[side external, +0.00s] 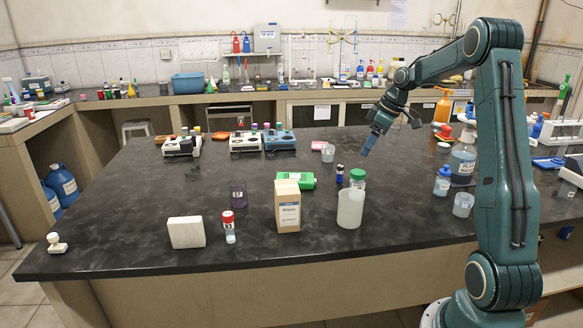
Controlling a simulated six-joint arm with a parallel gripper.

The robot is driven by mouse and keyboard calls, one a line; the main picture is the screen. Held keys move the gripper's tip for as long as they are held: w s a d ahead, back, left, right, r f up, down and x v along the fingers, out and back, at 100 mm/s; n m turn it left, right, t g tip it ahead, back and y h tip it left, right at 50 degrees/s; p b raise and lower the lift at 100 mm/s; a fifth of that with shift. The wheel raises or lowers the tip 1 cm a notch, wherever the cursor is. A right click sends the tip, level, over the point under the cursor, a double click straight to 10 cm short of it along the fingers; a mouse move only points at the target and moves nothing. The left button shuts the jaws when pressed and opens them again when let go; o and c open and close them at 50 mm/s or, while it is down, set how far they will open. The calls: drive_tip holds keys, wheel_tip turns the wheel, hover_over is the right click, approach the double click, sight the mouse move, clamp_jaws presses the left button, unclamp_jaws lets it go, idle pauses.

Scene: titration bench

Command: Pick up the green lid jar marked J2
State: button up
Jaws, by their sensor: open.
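A jar with a green lid (357,175) stands on the dark bench, right of the middle. A white translucent beaker in front of it hides its lower part, and I cannot read any J2 mark. My gripper (367,146) is open and points down, a little above and to the right of the green lid in the picture. It is apart from the jar, and nothing shows between its fingers.
The beaker (350,208), a Wipes box (288,206), a green box (296,180) and a small dark vial (340,174) stand close by. A red-capped jar (228,226) and white block (186,232) are further left. Bottles (442,181) crowd the right.

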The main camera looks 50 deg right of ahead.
sight(359, 172)
drive_tip(key=d+f, duration=0.1)
drive_tip(key=s+d+f, duration=0.1)
drive_tip(key=d, duration=0.1)
drive_tip(key=shift+d, duration=0.15)
drive_tip(key=shift+w+f, duration=0.1)
drive_tip(key=shift+x, duration=4.2)
drive_tip(key=shift+w, duration=0.1)
drive_tip(key=shift+x, duration=2.55)
drive_tip(key=shift+w, duration=0.1)
